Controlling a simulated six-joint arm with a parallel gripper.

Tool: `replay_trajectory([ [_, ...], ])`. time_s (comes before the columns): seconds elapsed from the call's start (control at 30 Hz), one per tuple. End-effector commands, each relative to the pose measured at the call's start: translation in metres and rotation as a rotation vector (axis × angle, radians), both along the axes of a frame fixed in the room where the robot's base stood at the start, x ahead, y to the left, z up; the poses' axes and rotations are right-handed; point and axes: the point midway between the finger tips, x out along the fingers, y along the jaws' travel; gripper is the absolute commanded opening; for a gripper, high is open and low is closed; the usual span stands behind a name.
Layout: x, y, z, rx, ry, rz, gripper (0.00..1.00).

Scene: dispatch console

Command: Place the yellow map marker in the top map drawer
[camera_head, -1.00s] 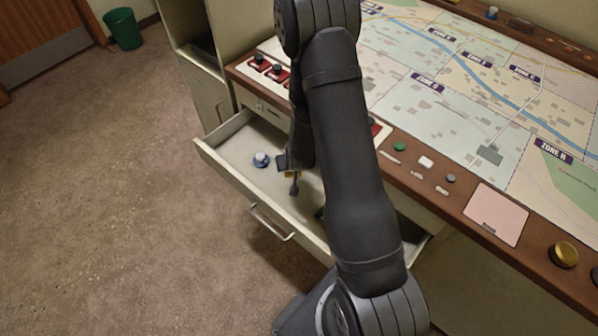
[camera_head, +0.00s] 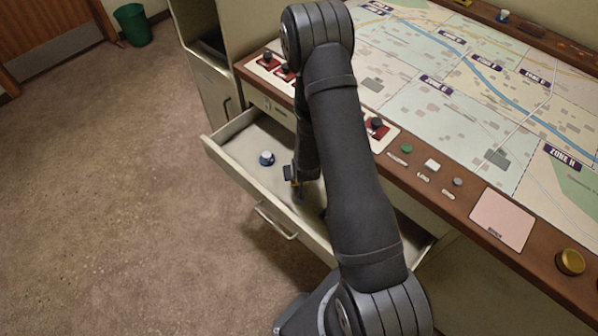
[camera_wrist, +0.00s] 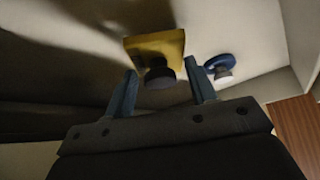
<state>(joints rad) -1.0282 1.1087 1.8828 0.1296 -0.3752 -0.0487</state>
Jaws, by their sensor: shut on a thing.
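The yellow map marker (camera_wrist: 148,46), a yellow block with a black knob, sits between my gripper's fingers (camera_wrist: 160,86) in the wrist view. My gripper is shut on it. In the head view my gripper (camera_head: 297,181) is inside the open top drawer (camera_head: 232,172), just under the console top, and a bit of yellow (camera_head: 296,183) shows there. My arm hides part of the drawer. I cannot tell whether the marker touches the drawer floor.
A blue and white marker (camera_head: 267,158) stands in the drawer, left of my gripper; it also shows in the wrist view (camera_wrist: 220,67). A dark object, mostly hidden by my arm, is in the drawer. The console top carries a map (camera_head: 420,105), switches and buttons.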

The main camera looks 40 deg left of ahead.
Motion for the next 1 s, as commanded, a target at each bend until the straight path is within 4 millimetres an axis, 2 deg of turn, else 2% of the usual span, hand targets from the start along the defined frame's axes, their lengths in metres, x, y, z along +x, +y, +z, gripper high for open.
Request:
replay_trajectory([
  [0.4, 0.000, 0.000, -0.010, 0.000, 0.000, 0.000, 0.28],
  [0.43, 0.000, 0.000, -0.010, 0.000, 0.000, 0.000, 0.57],
  [0.5, 0.000, 0.000, -0.010, 0.000, 0.000, 0.000, 0.71],
  [0.53, 0.000, 0.000, -0.010, 0.000, 0.000, 0.000, 0.74],
  [0.83, 0.000, 0.000, -0.009, 0.000, 0.000, 0.000, 0.74],
  [1.0, 0.000, 0.001, 0.004, 0.002, -0.001, -0.001, 0.74],
])
